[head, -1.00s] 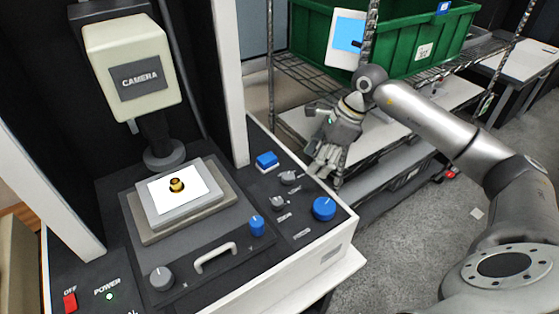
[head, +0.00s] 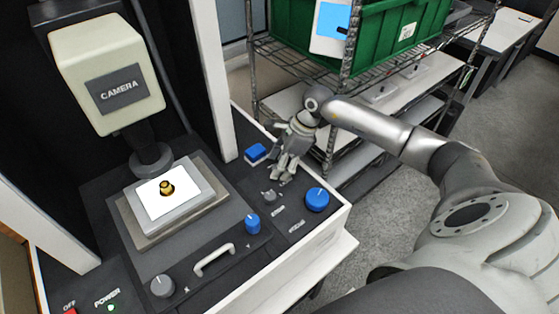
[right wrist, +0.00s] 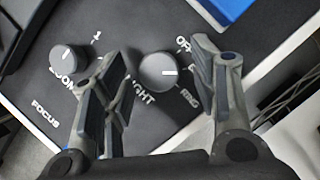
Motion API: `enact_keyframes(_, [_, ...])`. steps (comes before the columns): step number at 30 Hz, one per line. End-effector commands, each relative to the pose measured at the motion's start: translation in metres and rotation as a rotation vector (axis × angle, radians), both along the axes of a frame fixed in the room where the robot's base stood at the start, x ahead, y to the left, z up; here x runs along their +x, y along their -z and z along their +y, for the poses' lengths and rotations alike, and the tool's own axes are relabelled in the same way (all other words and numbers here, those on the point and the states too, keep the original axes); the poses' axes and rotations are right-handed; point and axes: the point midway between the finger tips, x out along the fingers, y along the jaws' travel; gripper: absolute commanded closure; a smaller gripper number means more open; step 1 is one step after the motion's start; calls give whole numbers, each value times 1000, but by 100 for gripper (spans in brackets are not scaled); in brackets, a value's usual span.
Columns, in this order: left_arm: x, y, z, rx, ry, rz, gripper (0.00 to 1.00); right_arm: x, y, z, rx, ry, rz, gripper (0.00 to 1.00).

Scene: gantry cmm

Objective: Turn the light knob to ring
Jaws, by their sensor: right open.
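The light knob (right wrist: 158,72) is a round grey dial with a white pointer line, next to a partly covered LIGHT label in the right wrist view. Its pointer aims to the right of the picture, between the upper label, partly hidden, and the RING label (right wrist: 188,100). My right gripper (right wrist: 165,68) is open, with one finger pair on each side of the knob and gaps to it. In the head view my right gripper (head: 288,170) is over the panel and hides the light knob. My left gripper is not in view.
The zoom knob (right wrist: 68,58) is close beside the left fingers. A blue button (head: 255,152), a large blue knob (head: 317,199) and a smaller blue knob (head: 252,223) are nearby. The camera head (head: 105,75) stands over the stage with a brass part (head: 167,188).

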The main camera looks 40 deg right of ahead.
Motion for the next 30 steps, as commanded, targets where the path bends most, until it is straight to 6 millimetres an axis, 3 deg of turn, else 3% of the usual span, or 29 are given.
enact_keyframes(5, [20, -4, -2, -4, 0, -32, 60, 1, 7, 2, 0, 0, 1, 45])
enact_keyframes(11, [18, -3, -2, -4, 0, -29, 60, 1, 7, 2, 0, 0, 0, 45])
enact_keyframes(22, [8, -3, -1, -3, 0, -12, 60, 1, 7, 2, 0, 0, 0, 91])
enact_keyframes(30, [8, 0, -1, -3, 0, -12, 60, 1, 7, 2, -1, 31, -1, 91])
